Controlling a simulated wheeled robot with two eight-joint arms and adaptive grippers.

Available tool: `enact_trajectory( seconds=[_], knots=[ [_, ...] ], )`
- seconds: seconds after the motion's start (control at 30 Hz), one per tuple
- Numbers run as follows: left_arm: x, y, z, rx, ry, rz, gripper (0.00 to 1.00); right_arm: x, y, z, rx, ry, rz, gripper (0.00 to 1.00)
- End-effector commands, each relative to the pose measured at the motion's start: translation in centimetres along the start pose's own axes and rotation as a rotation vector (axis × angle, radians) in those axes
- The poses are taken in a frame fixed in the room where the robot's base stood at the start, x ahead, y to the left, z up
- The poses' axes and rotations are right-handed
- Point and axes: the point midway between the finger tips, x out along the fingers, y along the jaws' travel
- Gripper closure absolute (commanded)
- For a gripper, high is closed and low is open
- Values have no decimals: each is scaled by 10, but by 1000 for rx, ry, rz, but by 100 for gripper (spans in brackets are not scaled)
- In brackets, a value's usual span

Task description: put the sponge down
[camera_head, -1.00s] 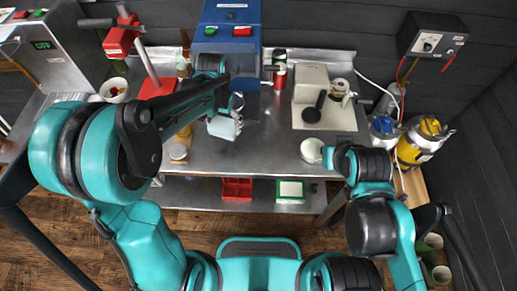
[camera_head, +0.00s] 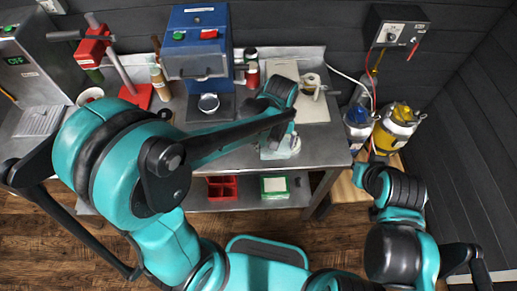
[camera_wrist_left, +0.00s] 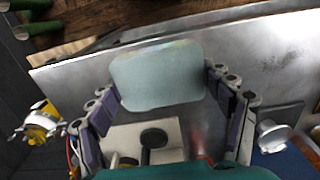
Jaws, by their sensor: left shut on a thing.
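The sponge (camera_wrist_left: 158,76) is a pale grey-blue block with rounded corners. In the left wrist view it sits between the two fingers of my left gripper (camera_wrist_left: 160,100), which is shut on it. In the head view my left gripper (camera_head: 279,148) is over the front right part of the steel table (camera_head: 225,155), and the sponge is hard to tell apart from the pale gripper there. I cannot tell whether the sponge touches the table top. My right arm is folded at the right, beyond the table, and its gripper does not show.
A blue machine (camera_head: 197,45) with a small bowl (camera_head: 208,103) stands at the back. A pale board (camera_head: 313,105) lies behind my left gripper. A yellow canister (camera_head: 394,128) stands right of the table. A red tray (camera_head: 222,188) and green-edged box (camera_head: 275,187) sit on the lower shelf.

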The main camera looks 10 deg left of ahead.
Motion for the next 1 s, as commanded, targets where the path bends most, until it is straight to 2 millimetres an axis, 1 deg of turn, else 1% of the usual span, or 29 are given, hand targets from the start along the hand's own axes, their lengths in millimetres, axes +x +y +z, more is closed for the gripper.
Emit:
enact_trajectory(
  seconds=[0.03,0.2,0.3,0.4,0.57,0.73,0.8,1.0],
  knots=[
    [10,-11,-9,-8,0,0,66,4,0,3,0,0,0,100],
    [34,-43,-33,-6,0,0,66,12,0,8,0,0,0,100],
    [44,-57,-43,-3,0,0,66,14,0,10,0,0,0,100],
    [50,-65,-49,-1,0,0,66,16,0,11,0,0,0,100],
    [57,-68,-52,2,0,0,66,18,0,12,0,0,0,100],
    [84,-68,-52,2,0,0,66,25,0,18,0,0,0,100],
    [91,-68,-52,2,0,0,66,27,0,20,0,0,0,100],
    [91,-68,-51,2,0,0,66,26,0,19,0,0,0,100]
  ],
)
